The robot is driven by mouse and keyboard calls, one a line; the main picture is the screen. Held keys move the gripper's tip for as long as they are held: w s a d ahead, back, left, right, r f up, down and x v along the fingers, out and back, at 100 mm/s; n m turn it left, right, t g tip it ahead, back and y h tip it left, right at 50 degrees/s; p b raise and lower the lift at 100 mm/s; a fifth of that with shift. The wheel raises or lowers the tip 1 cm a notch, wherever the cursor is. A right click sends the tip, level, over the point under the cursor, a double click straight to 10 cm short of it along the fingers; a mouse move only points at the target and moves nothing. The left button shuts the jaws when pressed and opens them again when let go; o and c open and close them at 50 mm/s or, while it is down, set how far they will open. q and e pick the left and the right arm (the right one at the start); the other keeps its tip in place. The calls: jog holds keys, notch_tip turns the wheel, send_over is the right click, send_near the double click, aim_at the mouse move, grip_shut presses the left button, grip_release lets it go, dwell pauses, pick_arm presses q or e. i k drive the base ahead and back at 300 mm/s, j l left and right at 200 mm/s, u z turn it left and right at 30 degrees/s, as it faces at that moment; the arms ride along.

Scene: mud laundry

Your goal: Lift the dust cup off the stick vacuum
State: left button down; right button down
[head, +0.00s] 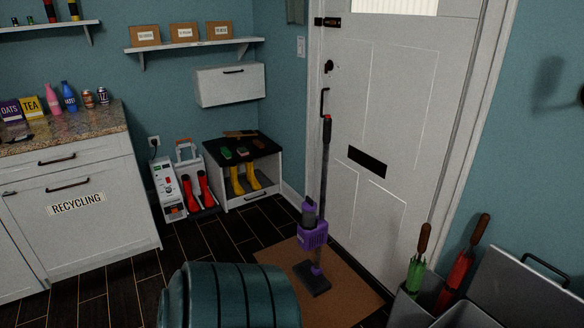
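The stick vacuum (321,190) stands upright on the brown mat in front of the white door. Its dark tube rises to a handle with a red part at the top, and its dark floor head rests on the mat. A purple body (315,236) sits low on the tube. A grey cylinder, which looks like the dust cup (309,214), is at the purple body, left of the tube. Neither of my grippers is in the head view.
The brown mat (350,290) lies before the door (385,130). Umbrellas (458,268) stand in a grey bin at lower right. A recycling cabinet (75,215) is at left. Boots (245,180) and a shelf unit stand behind. Dark floor is open left of the mat.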

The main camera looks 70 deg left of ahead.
aim_at(308, 207)
jog(key=k+u, duration=0.15)
jog(key=u, duration=0.3)
jog(key=k+j+u, duration=0.15)
jog(key=u, duration=0.25)
jog(key=k+j+u, duration=0.1)
jog(key=u, duration=0.35)
jog(key=j+u, duration=0.1)
jog(key=u, duration=0.55)
jog(key=i, duration=0.2)
jog(key=j+z, duration=0.05)
